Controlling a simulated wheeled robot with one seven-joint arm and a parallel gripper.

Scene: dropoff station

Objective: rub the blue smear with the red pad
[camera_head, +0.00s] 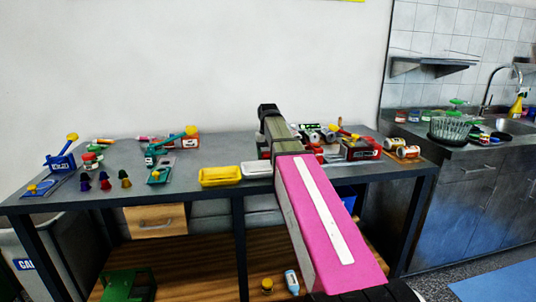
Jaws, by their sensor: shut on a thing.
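My arm reaches from the bottom of the picture up over the table (215,155), and its links hide the middle of the tabletop. My gripper is hidden behind the arm, so its fingers and what is between them do not show. I cannot make out the red pad for certain. A small red thing (316,149) shows just right of my arm, too small and partly covered to identify. I cannot make out the blue smear; it may lie behind the arm.
Left of my arm are a yellow tray (220,176) and a white tray (257,169). Cans (408,152) and boxes crowd the right. A sink counter (470,150) stands beyond.

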